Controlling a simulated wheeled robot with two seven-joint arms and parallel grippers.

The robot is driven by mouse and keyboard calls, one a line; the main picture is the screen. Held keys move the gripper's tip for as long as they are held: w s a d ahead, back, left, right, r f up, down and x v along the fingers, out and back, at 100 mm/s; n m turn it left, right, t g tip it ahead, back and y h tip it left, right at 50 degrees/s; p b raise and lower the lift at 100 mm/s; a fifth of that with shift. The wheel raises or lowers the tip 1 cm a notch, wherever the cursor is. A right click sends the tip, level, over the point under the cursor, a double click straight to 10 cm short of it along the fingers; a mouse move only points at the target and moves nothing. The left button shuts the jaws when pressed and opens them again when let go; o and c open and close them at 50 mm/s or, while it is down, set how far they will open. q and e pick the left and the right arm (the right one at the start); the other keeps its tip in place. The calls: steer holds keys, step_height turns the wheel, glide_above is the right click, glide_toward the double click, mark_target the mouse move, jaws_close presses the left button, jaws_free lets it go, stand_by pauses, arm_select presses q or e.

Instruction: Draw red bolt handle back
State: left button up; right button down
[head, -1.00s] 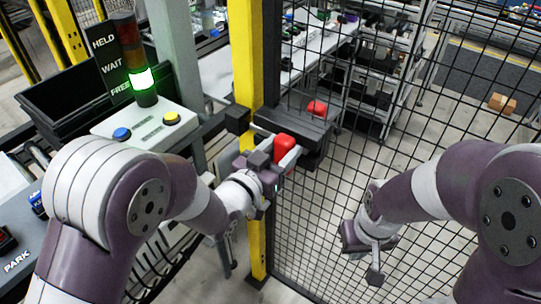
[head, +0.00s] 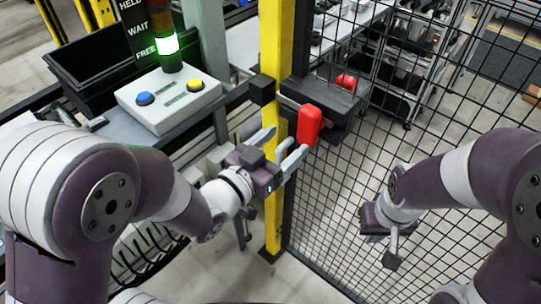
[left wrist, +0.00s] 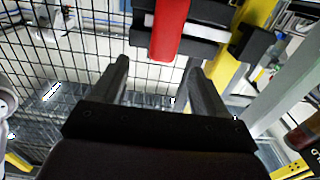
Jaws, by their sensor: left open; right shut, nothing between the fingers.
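The red bolt handle (head: 310,123) stands upright on a pale bar in front of a black latch housing (head: 335,100), beside a yellow post. It also shows in the left wrist view (left wrist: 170,30), at the top. My left gripper (head: 287,144) is open, with its fingers pointing at the handle from the lower left. In the left wrist view the handle lies ahead of the fingertips (left wrist: 157,70), in line with the space between them; no contact shows. My right gripper (head: 380,252) is shut and empty, low at the right, away from the handle.
The yellow post (head: 273,190) and black mesh fence (head: 330,210) stand close to my left gripper. A control box (head: 168,98) with blue and yellow buttons sits left, below a lamp lit green (head: 168,44) beside FREE.

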arm_select(q)
steer(key=v, duration=0.4)
steer(key=shift+s, duration=0.1)
steer(key=s+a+f+n+g+y, duration=0.1)
steer(key=a+f+n+g+y, duration=0.2)
steer(key=a+f+g+y, duration=0.7)
steer(key=s+a+n+g+p, duration=0.2)
steer(key=s+a+n+g, duration=0.1)
steer(key=s, duration=0.3)
steer(key=shift+a+f+n+y, duration=0.3)
steer(key=shift+a+f+n, duration=0.1)
steer(key=shift+a+n, duration=0.15)
steer(key=shift+s, duration=0.1)
